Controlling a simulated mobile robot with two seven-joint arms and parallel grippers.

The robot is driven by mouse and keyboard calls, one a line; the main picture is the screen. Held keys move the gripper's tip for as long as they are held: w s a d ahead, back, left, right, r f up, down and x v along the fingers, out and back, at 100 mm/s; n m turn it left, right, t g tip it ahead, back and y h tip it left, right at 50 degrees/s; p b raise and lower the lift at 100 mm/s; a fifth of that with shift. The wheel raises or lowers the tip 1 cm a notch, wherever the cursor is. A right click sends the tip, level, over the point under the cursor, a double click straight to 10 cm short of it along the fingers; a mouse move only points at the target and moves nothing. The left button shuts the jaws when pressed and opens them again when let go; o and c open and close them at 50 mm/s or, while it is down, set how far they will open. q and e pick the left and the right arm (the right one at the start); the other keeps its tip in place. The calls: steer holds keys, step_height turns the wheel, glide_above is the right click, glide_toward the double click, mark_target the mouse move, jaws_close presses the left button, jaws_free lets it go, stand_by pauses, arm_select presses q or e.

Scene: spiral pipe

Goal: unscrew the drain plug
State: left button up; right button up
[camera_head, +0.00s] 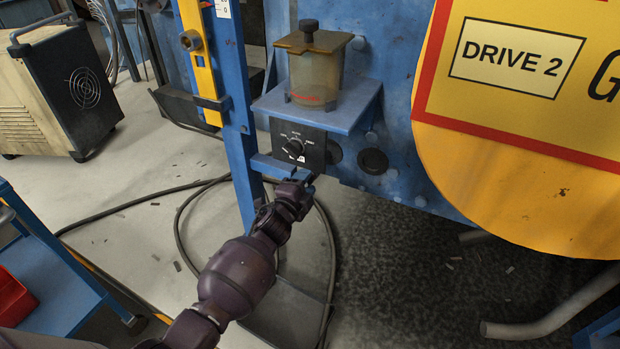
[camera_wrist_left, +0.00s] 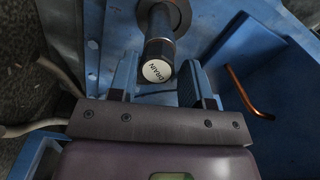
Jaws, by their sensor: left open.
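The drain plug (camera_wrist_left: 158,70) shows in the left wrist view as a dark cylinder with a white end face lettered "DRAIN". It sticks out from a round fitting (camera_wrist_left: 165,14) on a blue surface. My left gripper (camera_wrist_left: 158,64) is open, with one finger on each side of the plug's labelled end. A gap shows beside each finger; I cannot tell the exact depth overlap. In the head view my left gripper (camera_head: 306,184) is below the black dial panel (camera_head: 314,146), and I cannot make out the plug there. My right gripper is not in view.
A clear reservoir (camera_head: 313,78) stands on a blue shelf (camera_head: 352,112) above the dial panel. A large yellow "DRIVE 2" cover (camera_head: 535,195) is on the right. A copper-coloured tube (camera_wrist_left: 243,91) runs right of the fingers. A dark hose (camera_head: 180,204) lies on the floor.

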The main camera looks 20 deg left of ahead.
arm_select(q)
steer(key=m, duration=0.3)
steer(key=m+b, duration=0.1)
steer(key=m, duration=0.1)
steer(key=shift+d+f+m, duration=0.15)
steer(key=shift+m, duration=0.25)
steer(key=m, duration=0.4)
steer(key=shift+m, duration=0.4)
steer(key=shift+d+m, duration=0.1)
steer(key=shift+m, duration=1)
steer(key=m, duration=0.3)
steer(key=r+m, duration=0.1)
steer(key=m, duration=0.2)
steer(key=shift+d, duration=0.15)
steer(key=shift+f+m, duration=0.25)
steer(key=shift+m, duration=0.65)
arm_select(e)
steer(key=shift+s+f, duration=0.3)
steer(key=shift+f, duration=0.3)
